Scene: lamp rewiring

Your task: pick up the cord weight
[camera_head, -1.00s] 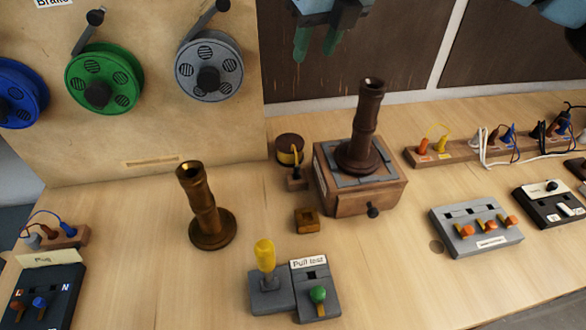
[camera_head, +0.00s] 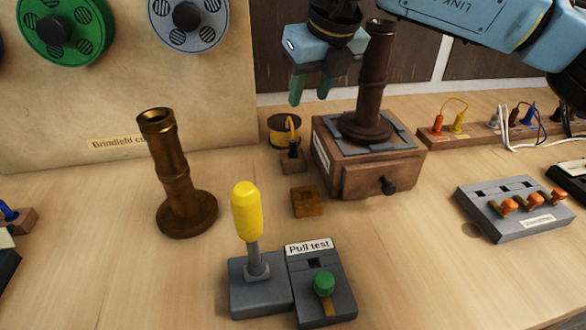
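A small square brass-coloured block (camera_head: 307,201) with a recess in its top lies on the table in front of the wooden box; it may be the cord weight, but I cannot tell for sure. Behind it are a small dark block with an upright peg (camera_head: 293,157) and a round brown spool with a yellow band (camera_head: 281,130). My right gripper (camera_head: 310,91) has its two green fingers apart, pointing down, with nothing between them. In the picture it is above the spool and left of the dark column. My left gripper is not in view.
A dark turned column (camera_head: 374,80) stands on a wooden box (camera_head: 350,172) with a drawer. A brass column (camera_head: 180,185) stands at left. A yellow-handled lever (camera_head: 247,215) and pull-test unit (camera_head: 320,290) are in front. Table around the block is clear.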

